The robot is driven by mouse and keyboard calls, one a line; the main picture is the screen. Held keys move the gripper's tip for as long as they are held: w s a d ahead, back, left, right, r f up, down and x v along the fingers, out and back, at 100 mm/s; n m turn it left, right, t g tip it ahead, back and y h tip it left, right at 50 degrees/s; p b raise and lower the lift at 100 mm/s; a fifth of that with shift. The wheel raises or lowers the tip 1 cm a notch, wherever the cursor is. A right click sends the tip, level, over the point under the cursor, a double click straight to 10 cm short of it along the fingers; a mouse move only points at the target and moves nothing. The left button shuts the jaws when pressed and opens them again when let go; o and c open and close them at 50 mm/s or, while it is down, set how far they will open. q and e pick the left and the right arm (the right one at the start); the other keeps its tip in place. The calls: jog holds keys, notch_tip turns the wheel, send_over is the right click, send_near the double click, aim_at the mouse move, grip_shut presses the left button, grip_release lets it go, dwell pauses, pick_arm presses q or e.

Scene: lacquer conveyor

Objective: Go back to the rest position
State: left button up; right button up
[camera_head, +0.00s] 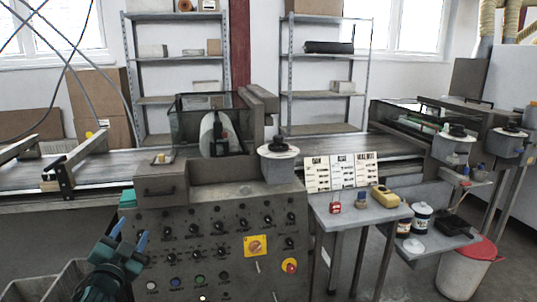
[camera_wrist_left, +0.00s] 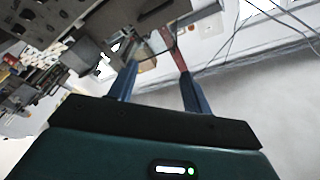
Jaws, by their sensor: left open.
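My left gripper (camera_head: 130,236) is at the lower left of the head view, in front of the left edge of the grey control panel. Its two blue fingers point up and stand apart, with nothing between them. The left wrist view also shows the open gripper (camera_wrist_left: 156,90), with the room seen at a steep tilt beyond it. My right gripper is in neither view.
The control panel (camera_head: 222,215) with knobs and a yellow-backed switch fills the middle. A conveyor (camera_head: 100,170) runs behind it. A side table (camera_head: 350,214) with sample cards and small containers stands right of it. Grey bins (camera_head: 30,290) are at the lower left.

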pick_arm(q)
jog(key=w+r+t+p, duration=0.1)
jog(key=w+r, duration=0.2)
jog(key=r, duration=0.4)
jog(key=w+r+p, duration=0.2)
jog(key=w+r, duration=0.2)
jog(key=r, duration=0.3)
jog(key=s+d+f+n+g+h, duration=0.1)
jog(key=s+d+f+n+g, duration=0.25)
jog(key=f, duration=0.75)
jog(key=s+d+f+g, duration=0.2)
jog(key=s+d+f, duration=0.2)
jog(key=s+f, duration=0.5)
jog(key=s+d+f+g+h, duration=0.1)
jog(key=s+d+f, duration=0.3)
jog(key=s, duration=0.5)
jog(key=s+d+f+g+h, duration=0.1)
jog(key=s+d+f, duration=0.3)
jog(key=s, duration=0.5)
jog(key=s+d+f+n+g+h, duration=0.1)
jog(key=s+d+f, duration=0.3)
jog(key=s, duration=0.5)
jog(key=shift+d+f+g+b, duration=0.35)
jog(key=shift+f+g, duration=0.4)
jog(key=shift+f, duration=0.05)
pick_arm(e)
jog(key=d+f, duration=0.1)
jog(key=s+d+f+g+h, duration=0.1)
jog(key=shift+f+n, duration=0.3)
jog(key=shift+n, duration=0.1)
